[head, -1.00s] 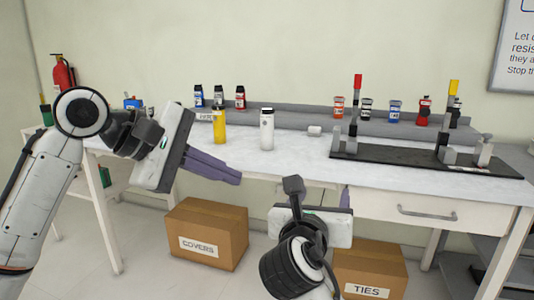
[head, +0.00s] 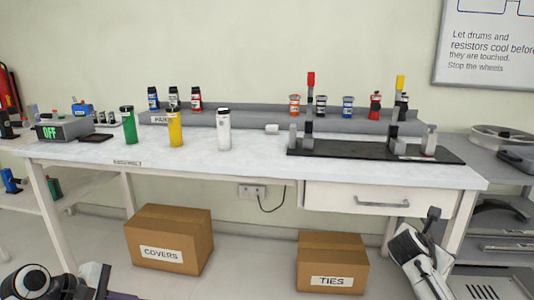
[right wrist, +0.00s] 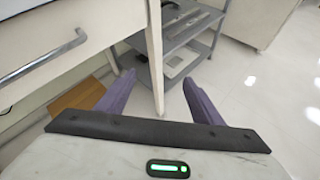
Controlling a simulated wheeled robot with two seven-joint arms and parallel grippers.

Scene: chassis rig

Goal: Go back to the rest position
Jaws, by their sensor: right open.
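My right gripper (right wrist: 158,92) is open and empty in the right wrist view, its two purple fingers spread above the floor beside a table leg. In the head view the right arm's end (head: 425,262) is low at the right, in front of the table; its fingers cannot be made out there. My left gripper (head: 122,296) is at the bottom left edge of the head view, mostly cut off, with only a bit of purple finger showing. Neither arm is over the tabletop.
The white table (head: 250,157) holds green (head: 129,127), yellow (head: 175,128) and white (head: 223,130) bottles and a black rig (head: 370,149). Boxes marked COVERS (head: 170,238) and TIES (head: 333,263) stand below. A grey shelf unit (head: 500,200) is at the right.

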